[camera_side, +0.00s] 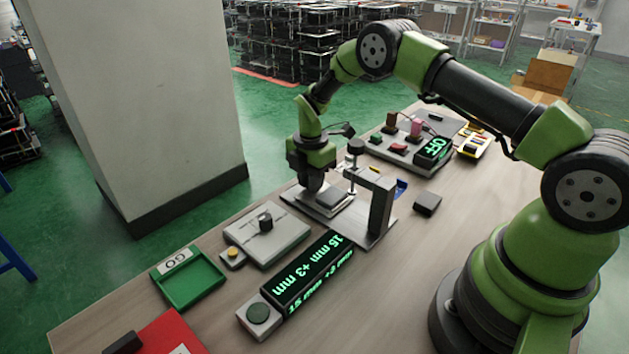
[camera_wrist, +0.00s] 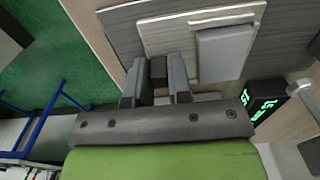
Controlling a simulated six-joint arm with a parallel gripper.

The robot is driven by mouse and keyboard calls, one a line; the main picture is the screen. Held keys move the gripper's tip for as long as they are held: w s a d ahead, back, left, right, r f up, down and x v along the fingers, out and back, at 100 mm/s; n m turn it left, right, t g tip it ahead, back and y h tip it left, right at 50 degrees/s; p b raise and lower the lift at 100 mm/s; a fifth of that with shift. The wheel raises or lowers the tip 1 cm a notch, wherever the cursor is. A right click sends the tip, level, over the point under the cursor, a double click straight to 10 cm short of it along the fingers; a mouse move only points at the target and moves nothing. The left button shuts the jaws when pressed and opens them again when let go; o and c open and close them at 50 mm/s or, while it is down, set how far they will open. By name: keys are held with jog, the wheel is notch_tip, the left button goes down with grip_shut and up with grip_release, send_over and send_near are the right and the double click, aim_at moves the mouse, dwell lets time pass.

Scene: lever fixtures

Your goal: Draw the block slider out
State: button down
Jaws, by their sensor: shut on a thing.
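The block slider (camera_side: 306,201) is a light plate on a dark grey base in the middle of the table, with a grey block (camera_side: 333,198) lying on it. The plate (camera_wrist: 205,20) and the block (camera_wrist: 222,52) also show in the wrist view. A small dark handle (camera_wrist: 158,70) stands at the plate's near edge. My gripper (camera_wrist: 157,84) is shut on this handle, one finger on each side. In the side view my gripper (camera_side: 311,187) points down at the slider's left end and hides the handle. A dark gauge frame (camera_side: 380,205) stands right of the block.
A display (camera_side: 308,272) reading "15 mm +3 mm" stands in front. A grey box with a black knob (camera_side: 265,222), a green GO tray (camera_side: 188,278) and a red tray (camera_side: 168,335) lie front left. An OFF panel (camera_side: 433,150) is behind. A small dark box (camera_side: 427,204) lies right.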

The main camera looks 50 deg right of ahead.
jog(key=shift+w, duration=1.65)
jog(key=c, duration=1)
grip_release()
jog(key=shift+c, duration=0.2)
notch_tip(320, 180, up, 10)
